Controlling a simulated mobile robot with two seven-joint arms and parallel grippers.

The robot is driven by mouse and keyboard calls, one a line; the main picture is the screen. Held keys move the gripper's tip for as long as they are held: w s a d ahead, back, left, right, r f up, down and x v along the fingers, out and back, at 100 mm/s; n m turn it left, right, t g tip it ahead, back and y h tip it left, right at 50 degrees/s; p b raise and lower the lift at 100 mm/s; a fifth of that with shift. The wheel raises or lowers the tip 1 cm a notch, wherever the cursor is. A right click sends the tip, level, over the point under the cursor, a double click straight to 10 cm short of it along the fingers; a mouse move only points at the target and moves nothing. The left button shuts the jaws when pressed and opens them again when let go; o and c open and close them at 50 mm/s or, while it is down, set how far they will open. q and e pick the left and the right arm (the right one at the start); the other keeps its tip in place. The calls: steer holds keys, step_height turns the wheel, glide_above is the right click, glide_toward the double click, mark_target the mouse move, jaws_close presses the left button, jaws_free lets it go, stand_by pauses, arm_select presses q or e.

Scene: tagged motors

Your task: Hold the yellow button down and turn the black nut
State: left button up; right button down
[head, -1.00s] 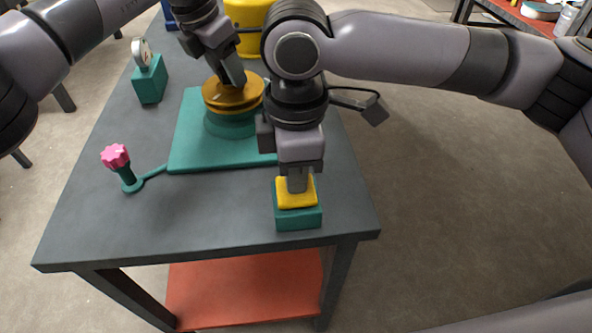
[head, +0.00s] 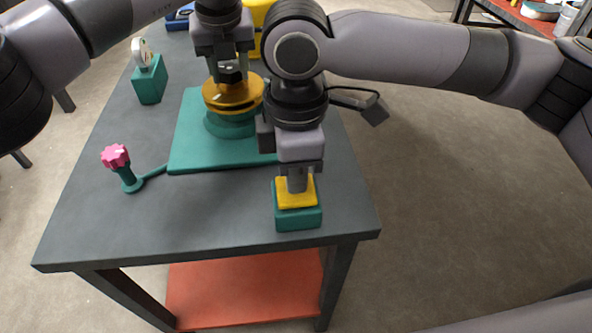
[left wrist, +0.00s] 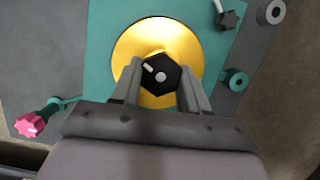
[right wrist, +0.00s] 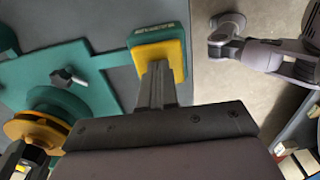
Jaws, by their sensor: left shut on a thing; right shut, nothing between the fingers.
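The black nut (left wrist: 160,76) is a dark hexagon with a white mark, at the centre of a golden disc (left wrist: 190,45). My left gripper (left wrist: 157,80) is shut on its two sides. In the head view my left gripper (head: 232,74) points down onto the golden disc, and its fingers mostly hide the nut. The yellow button (head: 297,197) is a square cap on a teal block (head: 298,220) near the table's front right corner. My right gripper (head: 297,186) is shut and empty, its fingertips down against the button. The right wrist view shows the button (right wrist: 176,62) at the fingertips.
The golden disc stands on a teal base plate (head: 190,158). A pink knob (head: 115,156) on a teal post is at the left, and a gauge on a teal block (head: 149,82) is at the back left.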

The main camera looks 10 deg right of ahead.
arm_select(q)
steer(key=n+y, duration=0.1)
steer(key=n, duration=0.2)
steer(key=shift+d+f+n, duration=0.1)
steer(key=shift+f+n, duration=0.05)
steer(key=shift+n, duration=0.15)
steer(key=o, duration=1.2)
steer(key=m+h, duration=0.1)
steer(key=m, duration=0.4)
steer(key=m+h, duration=0.1)
steer(key=m, duration=0.1)
steer(key=shift+a+m, duration=0.2)
steer(key=shift+m, duration=0.2)
steer(key=m+h, duration=0.1)
steer(key=m, duration=0.2)
steer(key=shift+w+m+g, duration=0.1)
steer(key=shift+m+g, duration=0.2)
steer(key=m, duration=0.3)
steer(key=shift+a+m+g+h, duration=0.1)
steer(key=shift+m+g+h, duration=0.2)
steer(key=shift+g+h, duration=0.1)
